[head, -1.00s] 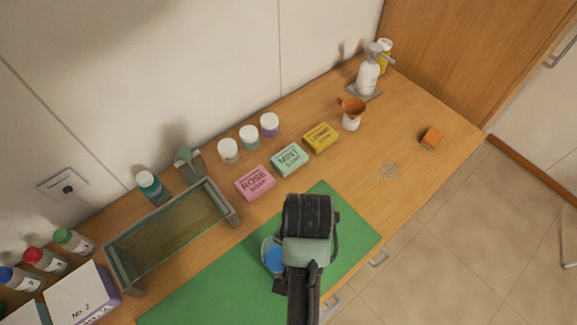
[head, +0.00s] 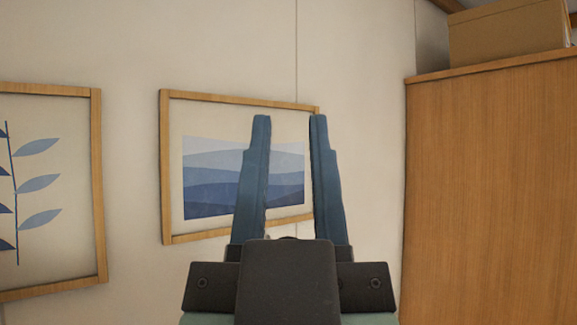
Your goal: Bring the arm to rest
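My gripper (head: 290,118) shows in the head view, low in the middle and pointing up. Its two blue fingers are apart with nothing between them, so it is open and empty. Behind it hangs a framed picture of blue waves (head: 215,175) on the wall, partly covered by the fingers. The worktop and the things on it are out of view.
A second framed picture with blue leaves (head: 45,190) hangs at the left. A tall wooden cabinet (head: 490,190) stands at the right with a cardboard box (head: 505,35) on top. Pale wall (head: 350,60) lies between.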

